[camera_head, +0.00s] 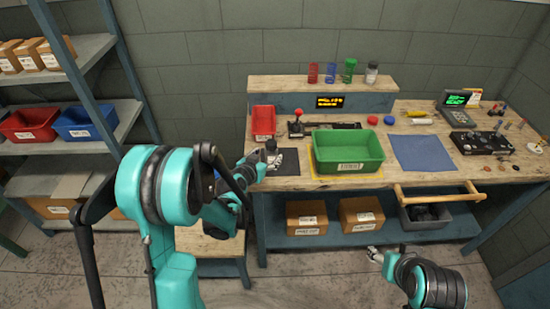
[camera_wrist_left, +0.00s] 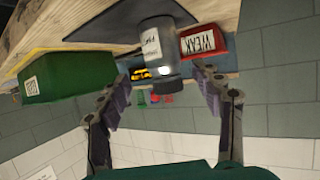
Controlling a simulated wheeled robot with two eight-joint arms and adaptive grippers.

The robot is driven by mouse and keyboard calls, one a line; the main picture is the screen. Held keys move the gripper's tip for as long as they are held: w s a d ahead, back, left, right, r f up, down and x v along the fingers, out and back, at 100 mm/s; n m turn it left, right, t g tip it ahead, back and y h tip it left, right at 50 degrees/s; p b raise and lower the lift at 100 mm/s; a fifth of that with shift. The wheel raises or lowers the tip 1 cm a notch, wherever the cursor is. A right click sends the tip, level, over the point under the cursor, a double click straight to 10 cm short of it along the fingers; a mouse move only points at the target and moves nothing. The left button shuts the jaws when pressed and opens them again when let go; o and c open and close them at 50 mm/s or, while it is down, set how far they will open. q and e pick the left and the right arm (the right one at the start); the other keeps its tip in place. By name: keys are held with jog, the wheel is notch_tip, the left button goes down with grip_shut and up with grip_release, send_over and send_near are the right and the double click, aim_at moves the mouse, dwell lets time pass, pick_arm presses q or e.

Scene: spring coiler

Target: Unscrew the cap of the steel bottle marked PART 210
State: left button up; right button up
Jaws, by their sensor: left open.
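The steel bottle (camera_wrist_left: 158,45) stands on the dark mat (camera_wrist_left: 105,32), with a white label too small to read. The left wrist view shows it upside down, its dark cap (camera_wrist_left: 166,86) toward the picture's bottom. In the head view its dark top (camera_head: 271,145) shows just beyond my left gripper (camera_head: 268,160). My left gripper (camera_wrist_left: 163,80) is open, with one finger on each side of the cap end and visible gaps between. My right gripper (camera_head: 375,256) is low in front of the bench, small and unclear.
A green bin (camera_head: 348,168) stands right of the bottle, and a red bin (camera_head: 263,122) behind it. A joystick (camera_head: 296,126) is nearby. Several small containers (camera_head: 330,73) stand on the back ledge.

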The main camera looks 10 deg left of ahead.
aim_at(273, 143)
pick_arm(q)
jog(key=x, duration=0.2)
jog(key=b+x, duration=0.1)
jog(key=x, duration=0.1)
jog(key=b+x, duration=0.1)
jog(key=x, duration=0.1)
jog(key=shift+a, duration=0.25)
jog(key=shift+s+r, duration=0.1)
jog(key=shift+r, duration=0.05)
grip_shut()
jog(key=shift+r+p, duration=0.4)
jog(key=shift+r, duration=0.1)
jog(key=r+p, duration=0.1)
jog(key=r, duration=0.1)
jog(key=d+r+p, duration=0.1)
jog(key=r, duration=0.1)
jog(key=shift+s, duration=0.1)
jog(key=s+d+r+p, duration=0.2)
jog(key=d+r, duration=0.4)
jog(key=d, duration=0.4)
jog(key=shift+s+p, duration=0.4)
jog(key=shift+p, duration=0.05)
jog(key=shift+d, duration=0.15)
